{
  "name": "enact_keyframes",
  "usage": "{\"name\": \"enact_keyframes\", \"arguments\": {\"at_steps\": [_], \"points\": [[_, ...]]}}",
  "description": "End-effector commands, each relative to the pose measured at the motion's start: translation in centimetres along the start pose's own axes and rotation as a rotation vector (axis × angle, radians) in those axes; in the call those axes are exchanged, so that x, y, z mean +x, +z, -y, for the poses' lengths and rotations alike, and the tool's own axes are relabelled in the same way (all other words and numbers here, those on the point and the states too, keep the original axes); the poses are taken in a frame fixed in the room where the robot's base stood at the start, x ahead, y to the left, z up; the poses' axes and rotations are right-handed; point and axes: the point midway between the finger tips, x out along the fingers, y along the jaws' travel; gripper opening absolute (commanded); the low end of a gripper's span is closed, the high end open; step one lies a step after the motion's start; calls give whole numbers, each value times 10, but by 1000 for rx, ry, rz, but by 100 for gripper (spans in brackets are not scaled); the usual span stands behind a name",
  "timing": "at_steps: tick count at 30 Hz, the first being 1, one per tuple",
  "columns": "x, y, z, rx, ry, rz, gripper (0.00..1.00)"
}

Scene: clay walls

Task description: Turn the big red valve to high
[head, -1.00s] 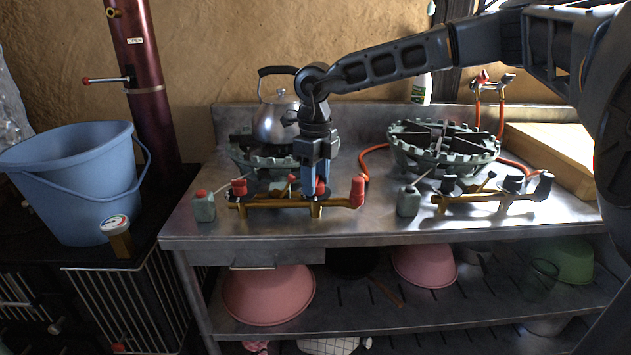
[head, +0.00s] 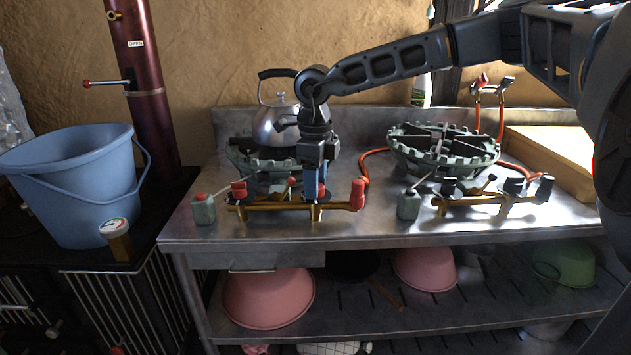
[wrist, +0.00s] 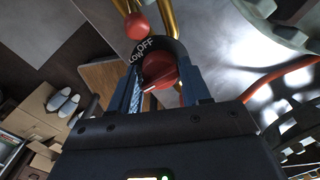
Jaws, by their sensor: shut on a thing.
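The big red valve (wrist: 160,71) is a round red knob on a black dial plate in the wrist view. OFF and LOW are printed on the dial plate (wrist: 141,53); no HIGH label is visible. The knob's white mark points to the lower left, past LOW. My gripper (wrist: 158,80) has its blue fingers on both sides of the knob, shut on it. In the head view my gripper (head: 315,190) points straight down onto the brass pipe (head: 275,206) of the left burner, and its fingers hide the knob.
A kettle (head: 277,125) stands on the left burner behind my gripper. Other red knobs (head: 239,189) and a red cylinder (head: 358,194) sit close by on the pipe. A second burner (head: 443,150) with black knobs is to the right. A blue bucket (head: 75,185) stands left.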

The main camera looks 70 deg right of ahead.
Motion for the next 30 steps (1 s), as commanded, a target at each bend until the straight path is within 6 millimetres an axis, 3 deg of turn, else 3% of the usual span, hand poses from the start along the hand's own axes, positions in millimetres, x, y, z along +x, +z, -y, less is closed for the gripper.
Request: {"name": "enact_keyframes", "arguments": {"at_steps": [3, 11, 24, 30], "points": [[-1, 0, 0, -1, -1, 1, 54], [-3, 0, 0, 0, -1, 1, 54], [-65, 0, 0, -1, -3, 1, 54], [-78, 0, 0, -2, -2, 0, 54]]}}
